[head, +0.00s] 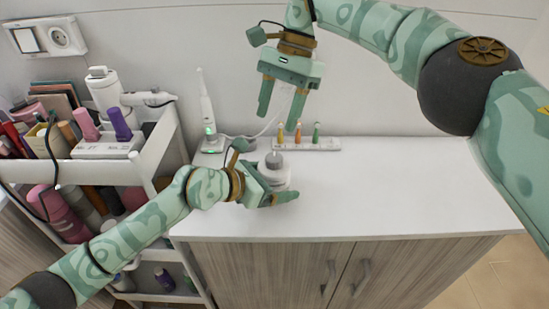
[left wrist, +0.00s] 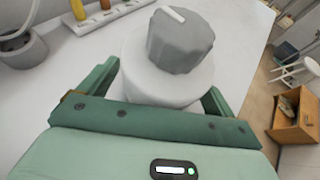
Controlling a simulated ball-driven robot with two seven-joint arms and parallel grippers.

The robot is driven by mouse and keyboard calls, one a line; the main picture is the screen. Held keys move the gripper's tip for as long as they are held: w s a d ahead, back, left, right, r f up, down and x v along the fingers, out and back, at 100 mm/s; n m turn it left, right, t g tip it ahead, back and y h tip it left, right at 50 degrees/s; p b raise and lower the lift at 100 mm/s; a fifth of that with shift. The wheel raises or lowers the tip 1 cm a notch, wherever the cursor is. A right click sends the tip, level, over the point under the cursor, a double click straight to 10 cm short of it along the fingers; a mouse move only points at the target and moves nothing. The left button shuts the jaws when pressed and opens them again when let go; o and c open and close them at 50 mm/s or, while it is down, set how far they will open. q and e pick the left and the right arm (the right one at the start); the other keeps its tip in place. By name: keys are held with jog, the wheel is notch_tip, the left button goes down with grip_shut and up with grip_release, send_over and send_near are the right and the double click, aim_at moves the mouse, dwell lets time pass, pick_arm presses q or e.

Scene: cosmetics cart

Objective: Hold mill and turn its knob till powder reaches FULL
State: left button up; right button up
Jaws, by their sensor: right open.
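The mill stands upright near the left side of the white cabinet top, with a round white body (head: 277,180) and a grey knob (head: 274,160) on top. In the left wrist view the knob (left wrist: 180,40) has a white pointer mark. My left gripper (head: 272,178) is low at the mill, its fingers spread wide on either side of the body; the left wrist view shows this too (left wrist: 162,85). Firm contact is not visible. My right gripper (head: 283,105) is open and empty, pointing down above and behind the mill. No powder level or FULL mark is readable.
Behind the mill stand a rack of small coloured bottles (head: 312,142) and a white electric toothbrush (head: 206,105) on its charger. A crowded white cart (head: 150,165) is at the left. The cabinet top (head: 400,185) is clear to the right.

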pick_arm(q)
jog(key=v, duration=1.2)
jog(key=shift+w, duration=0.1)
